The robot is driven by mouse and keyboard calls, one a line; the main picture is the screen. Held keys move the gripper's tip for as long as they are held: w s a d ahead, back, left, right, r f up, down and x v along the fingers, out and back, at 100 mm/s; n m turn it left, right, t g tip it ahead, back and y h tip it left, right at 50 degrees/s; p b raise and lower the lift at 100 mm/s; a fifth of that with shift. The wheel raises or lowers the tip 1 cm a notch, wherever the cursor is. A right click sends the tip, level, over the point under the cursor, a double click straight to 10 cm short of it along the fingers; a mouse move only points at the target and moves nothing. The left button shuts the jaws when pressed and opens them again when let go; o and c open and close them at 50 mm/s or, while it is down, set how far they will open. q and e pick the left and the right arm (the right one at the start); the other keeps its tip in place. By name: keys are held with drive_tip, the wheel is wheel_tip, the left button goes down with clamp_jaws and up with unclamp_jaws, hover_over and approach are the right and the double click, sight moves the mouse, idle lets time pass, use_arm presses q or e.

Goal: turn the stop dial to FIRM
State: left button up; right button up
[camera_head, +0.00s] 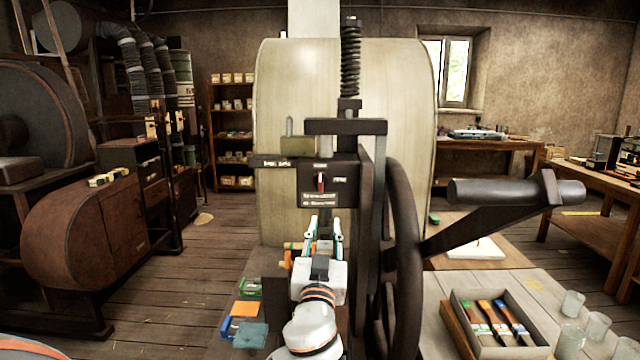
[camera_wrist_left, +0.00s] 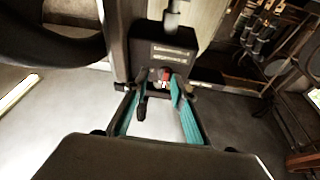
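The stop dial (camera_head: 320,181) is a small knob with a red mark on the dark front block of the press (camera_head: 345,183). Its mark stands about upright. Small white labels sit above it and to its right, too small to read surely. My left gripper (camera_head: 323,228) is below and in front of the dial, fingers pointing at the press. In the left wrist view the gripper (camera_wrist_left: 160,88) is open, its teal fingers spread. The red of the dial (camera_wrist_left: 165,75) shows between the fingertips; I cannot tell whether they touch it. My right gripper is not in view.
The handwheel (camera_head: 405,260) stands close right of my left gripper, its thick crank handle (camera_head: 510,190) reaching right. A tray (camera_head: 497,325) of coloured brushes or tools and several glasses (camera_head: 572,304) stand on the right table. Coloured items lie lower left.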

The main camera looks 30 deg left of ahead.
use_arm(q)
drive_tip(key=n+y, duration=0.2)
approach(320, 182)
drive_tip(key=w, duration=0.1)
drive_tip(key=shift+m, duration=0.3)
drive_tip(key=p+x, duration=0.2)
drive_tip(key=x, duration=0.4)
drive_tip(key=shift+a+r, duration=0.35)
drive_tip(key=shift+w+a+r+p, duration=0.1)
drive_tip(key=shift+w+a+p, duration=0.05)
drive_tip(key=shift+w+p, duration=0.15)
drive_tip(key=shift+w+a+h, duration=0.1)
drive_tip(key=shift+h, duration=0.2)
clamp_jaws()
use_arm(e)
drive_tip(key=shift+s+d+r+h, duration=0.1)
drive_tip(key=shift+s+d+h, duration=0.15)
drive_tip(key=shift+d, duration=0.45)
